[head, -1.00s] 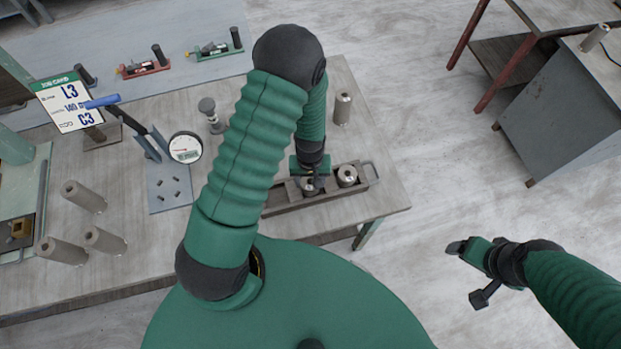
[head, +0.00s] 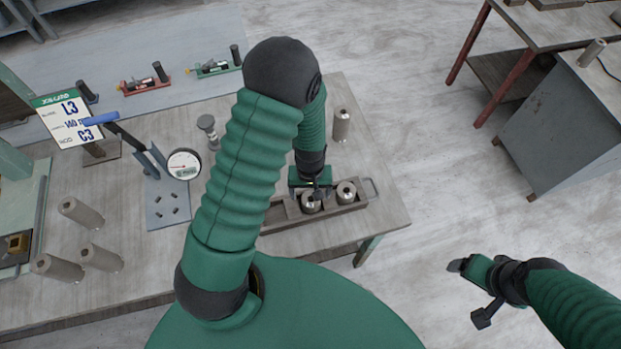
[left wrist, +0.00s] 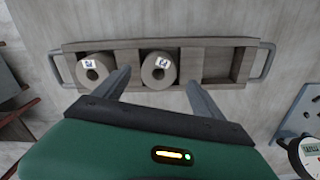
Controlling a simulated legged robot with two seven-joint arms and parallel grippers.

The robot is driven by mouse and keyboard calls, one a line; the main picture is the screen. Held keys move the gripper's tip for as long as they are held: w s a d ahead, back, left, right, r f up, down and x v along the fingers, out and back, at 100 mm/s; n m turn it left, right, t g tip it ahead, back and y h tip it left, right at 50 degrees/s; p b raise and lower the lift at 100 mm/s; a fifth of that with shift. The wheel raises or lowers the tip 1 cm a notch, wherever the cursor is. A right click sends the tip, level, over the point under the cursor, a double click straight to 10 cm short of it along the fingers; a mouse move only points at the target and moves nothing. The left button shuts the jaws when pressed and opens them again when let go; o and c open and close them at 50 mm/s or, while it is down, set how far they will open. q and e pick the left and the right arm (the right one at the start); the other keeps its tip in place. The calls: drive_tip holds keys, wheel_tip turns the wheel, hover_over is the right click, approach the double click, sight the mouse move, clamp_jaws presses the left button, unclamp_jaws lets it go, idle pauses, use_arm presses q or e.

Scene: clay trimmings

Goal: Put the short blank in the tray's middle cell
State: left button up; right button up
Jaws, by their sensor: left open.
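The tray (head: 283,224) is a long, narrow grey box with end handles; it also shows in the left wrist view (left wrist: 205,42). Two grey cylindrical blanks with holes in their tops stand in it. One blank (head: 311,204) is near the tray's middle, in the left wrist view (left wrist: 158,72) too. The other blank (head: 346,192) is in the right part, at the left in the wrist view (left wrist: 95,68). My left gripper (left wrist: 160,84) is open, its fingers apart on either side of the middle blank; I cannot tell contact. My right gripper (head: 470,268) hangs off the table; its jaws are unclear.
Another blank (head: 342,125) stands behind the tray, and several blanks (head: 82,213) stand at the left. A dial gauge (head: 184,165), a job card (head: 68,118) reading L3 and C3, and a small post (head: 208,130) are on the table (head: 135,280).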

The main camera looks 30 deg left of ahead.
use_arm(q)
wheel_tip(320, 180, up, 14)
drive_tip(key=shift+f+b, duration=0.15)
drive_tip(key=shift+b, duration=0.15)
